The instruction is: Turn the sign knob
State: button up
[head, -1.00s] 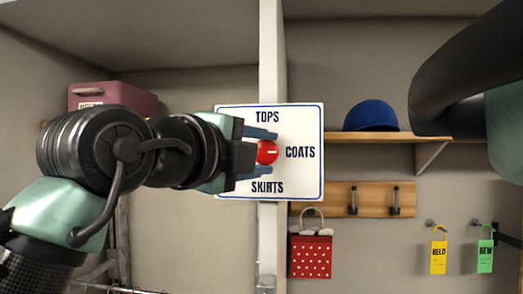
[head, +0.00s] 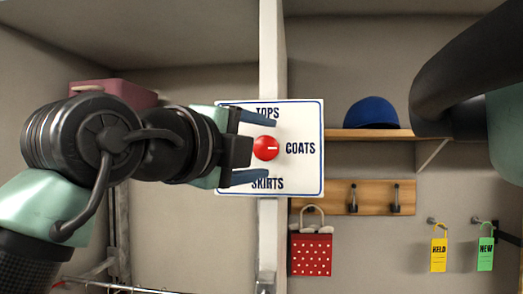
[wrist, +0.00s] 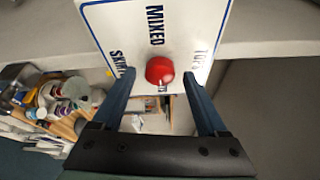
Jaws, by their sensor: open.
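The white sign (head: 305,121) with a blue border stands on the edge of a pale upright panel. It reads TOPS, COATS and SKIRTS in the head view, and MIXED also shows in the wrist view. The red knob (head: 266,148) sits at the sign's middle, its white mark towards COATS. My gripper (head: 264,149) is open in front of the sign, one finger above the knob and one below. In the wrist view the knob (wrist: 160,70) lies between and beyond my fingertips (wrist: 160,78), touching neither.
A blue cap (head: 371,113) lies on a wooden shelf (head: 350,134) to the right. Below are a hook board (head: 372,197), a red dotted bag (head: 311,253), and yellow (head: 438,255) and green (head: 485,254) tags. A maroon box (head: 118,91) is behind my arm.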

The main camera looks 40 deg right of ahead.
jog(key=b+v, duration=0.4)
jog(key=v, duration=0.8)
jog(key=shift+b, duration=0.3)
jog(key=shift+a, duration=0.1)
